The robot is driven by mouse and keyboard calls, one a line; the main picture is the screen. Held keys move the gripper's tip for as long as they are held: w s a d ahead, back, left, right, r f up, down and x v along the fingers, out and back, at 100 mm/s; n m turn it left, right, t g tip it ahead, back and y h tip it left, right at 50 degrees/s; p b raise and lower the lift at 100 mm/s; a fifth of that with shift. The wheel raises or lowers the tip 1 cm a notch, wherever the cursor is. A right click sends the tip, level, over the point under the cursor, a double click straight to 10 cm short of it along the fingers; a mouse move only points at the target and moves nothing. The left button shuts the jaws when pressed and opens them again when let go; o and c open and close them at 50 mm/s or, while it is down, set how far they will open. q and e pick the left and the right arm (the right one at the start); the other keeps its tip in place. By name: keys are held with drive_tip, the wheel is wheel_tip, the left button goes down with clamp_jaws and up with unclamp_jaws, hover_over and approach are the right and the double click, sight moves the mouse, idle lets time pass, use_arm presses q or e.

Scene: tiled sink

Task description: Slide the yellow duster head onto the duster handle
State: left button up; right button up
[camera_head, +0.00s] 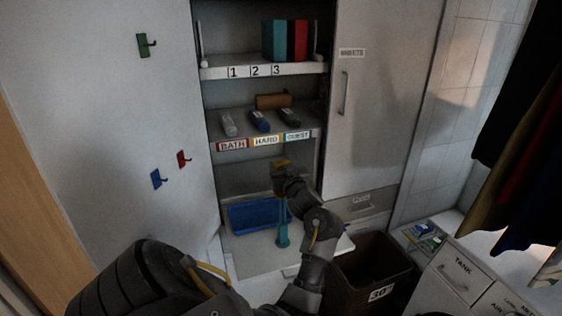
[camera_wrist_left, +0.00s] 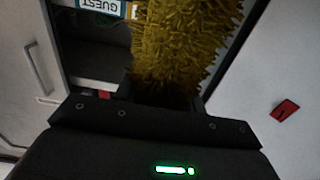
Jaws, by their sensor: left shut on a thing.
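The yellow duster head (camera_wrist_left: 185,45) is a shaggy yellow piece that fills the top middle of the left wrist view, between the fingers of my left gripper (camera_wrist_left: 165,95). In the head view only a small bit of the yellow head (camera_head: 281,163) shows beyond my left gripper (camera_head: 283,172), which is shut on it. The duster handle (camera_head: 283,238) looks like a teal upright post with a wider foot, on the white surface below the gripper. Its upper part is hidden behind my arm, so I cannot tell whether head and handle touch. My right gripper is not in view.
A blue tray (camera_head: 248,216) sits just left of the handle. Labelled shelves (camera_head: 262,72) with several small items rise behind. A brown bin (camera_head: 375,275) stands at the lower right. Coloured hooks (camera_head: 157,179) are on the left panel.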

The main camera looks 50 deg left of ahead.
sight(281, 197)
use_arm(q)
drive_tip(key=shift+f+b, duration=3.35)
drive_tip(key=shift+f, duration=2.5)
drive_tip(key=o, duration=1.1)
drive_tip(key=shift+c, duration=0.2)
drive_tip(key=shift+d, duration=0.1)
drive_tip(key=b+v, duration=0.1)
drive_tip(key=v, duration=0.6)
drive_tip(key=shift+b, duration=0.3)
drive_tip(key=shift+s+d, duration=0.1)
drive_tip(key=shift+d, duration=0.1)
